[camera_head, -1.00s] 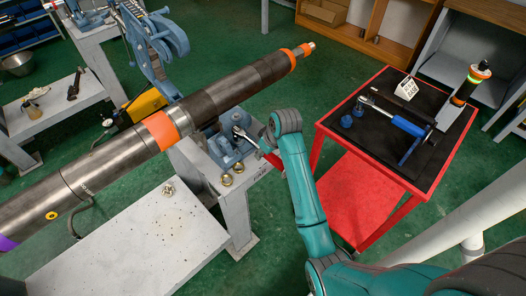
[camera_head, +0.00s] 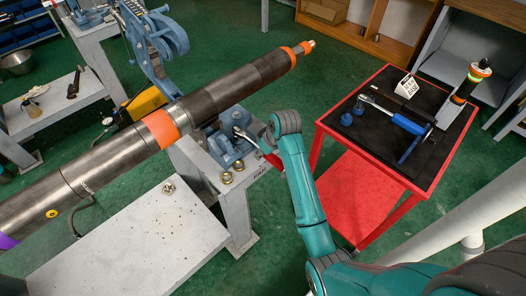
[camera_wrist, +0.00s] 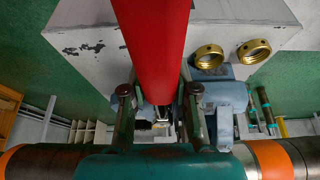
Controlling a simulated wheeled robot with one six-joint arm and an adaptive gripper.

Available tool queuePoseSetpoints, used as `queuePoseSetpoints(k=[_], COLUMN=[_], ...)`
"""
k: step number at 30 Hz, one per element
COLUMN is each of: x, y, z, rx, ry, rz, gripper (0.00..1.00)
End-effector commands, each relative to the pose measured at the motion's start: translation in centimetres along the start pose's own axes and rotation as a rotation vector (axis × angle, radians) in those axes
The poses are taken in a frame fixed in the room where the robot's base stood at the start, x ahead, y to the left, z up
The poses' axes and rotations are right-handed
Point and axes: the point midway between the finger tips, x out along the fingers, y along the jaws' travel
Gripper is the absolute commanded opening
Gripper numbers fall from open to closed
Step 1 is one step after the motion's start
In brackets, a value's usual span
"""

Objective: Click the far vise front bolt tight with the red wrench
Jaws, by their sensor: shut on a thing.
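The red wrench (camera_wrist: 155,40) runs down the middle of the wrist view, its handle large and close. My gripper (camera_wrist: 158,92) is shut on the wrench handle, with a finger on either side. In the head view a short red piece of the wrench (camera_head: 272,159) shows beside my arm, and its metal head (camera_head: 240,132) lies at the blue vise (camera_head: 226,150) under the pipe. Blue vise parts (camera_wrist: 222,95) show behind the fingers in the wrist view. The bolt cannot be made out, and whether the wrench head is seated on it is hidden.
A long dark pipe (camera_head: 215,98) with orange bands crosses above the vise. Two brass rings (camera_wrist: 207,56) lie on the vise's stand. A red cart (camera_head: 335,140) at the right carries a blue-handled wrench (camera_head: 408,124) and a sign. Green floor lies between stand and cart.

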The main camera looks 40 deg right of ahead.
Motion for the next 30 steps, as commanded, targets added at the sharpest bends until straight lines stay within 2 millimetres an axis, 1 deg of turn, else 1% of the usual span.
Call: queuePoseSetpoints(k=[30], x=[0.87], y=[0.01], z=[0.33], rx=[0.000], ry=[0.002], rz=[0.001], gripper=[0.00])
